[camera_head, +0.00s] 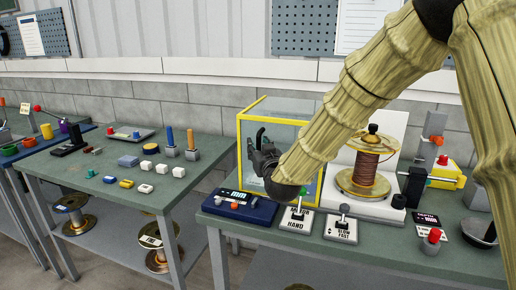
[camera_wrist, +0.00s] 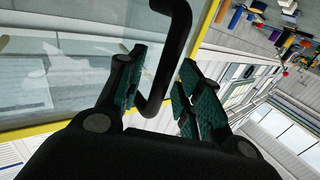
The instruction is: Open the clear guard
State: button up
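The clear guard (camera_head: 287,132) is a see-through panel in a yellow frame, standing on the right-hand bench to the left of a copper wire spool (camera_head: 372,168). In the wrist view its clear panel (camera_wrist: 70,62) and yellow edge fill the left and upper middle. A black bar handle (camera_wrist: 178,50) on the guard reaches between my gripper's fingers (camera_wrist: 160,85). The fingers stand apart on either side of it, with a gap showing. In the head view my gripper (camera_head: 262,152) is at the guard's left front, and my arm hides part of the guard.
A blue control box (camera_head: 238,207) and two lever plates, one a slow/fast lever (camera_head: 341,228), stand along the bench front below my gripper. A red-topped button (camera_head: 432,240) is farther right. The left table (camera_head: 120,190) holds several small blocks. A floor gap separates the benches.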

jog(key=v, duration=1.2)
